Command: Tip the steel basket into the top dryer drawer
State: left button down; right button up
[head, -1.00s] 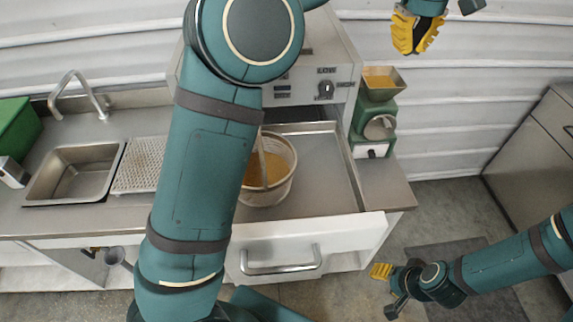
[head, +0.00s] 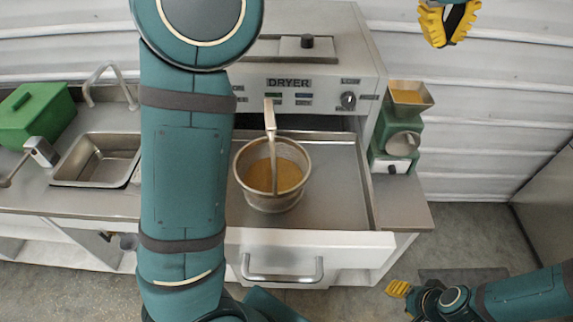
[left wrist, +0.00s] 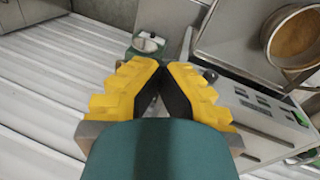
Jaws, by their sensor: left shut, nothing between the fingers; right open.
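The steel basket (head: 272,200) stands upright in the open top dryer drawer (head: 335,215), its tall handle raised and yellow-brown material inside. It also shows in the left wrist view (left wrist: 268,32), at the upper right. The dryer (head: 300,75) stands behind the drawer. My left gripper (head: 447,38) is shut and empty, up at the top right and well away from the basket; its yellow fingers fill the middle of the left wrist view (left wrist: 164,68). My right gripper (head: 398,298) is open and empty, low in front of the drawer and to its right.
A green machine with a hopper (head: 410,95) stands just right of the dryer. A sink (head: 97,160), a tap and a green box (head: 35,115) are on the left counter. My left arm covers the counter left of the drawer. Floor at the right is clear.

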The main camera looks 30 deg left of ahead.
pick_arm(q)
jog(key=s+a+r+t+h+b, duration=0.15)
jog(key=s+a+t+h, duration=0.25)
jog(key=s+a, duration=0.45)
jog(key=s+a+f+t+h+b, duration=0.4)
jog(key=s+a+f+b, duration=0.3)
jog(key=a+b, duration=0.3)
jog(key=s+a+f+t+h+b, duration=0.4)
jog(key=s+a+f+h+b, duration=0.2)
jog(key=b, duration=0.5)
jog(key=shift+s+a+f+t+h, duration=0.5)
jog(key=shift+s+a, duration=0.55)
jog(key=shift+a, duration=0.8)
dwell(0.7)
jog(key=shift+s+a+f+t+h, duration=0.4)
jog(key=shift+s+a+f+h, duration=0.1)
jog(key=shift+a+h, duration=0.15)
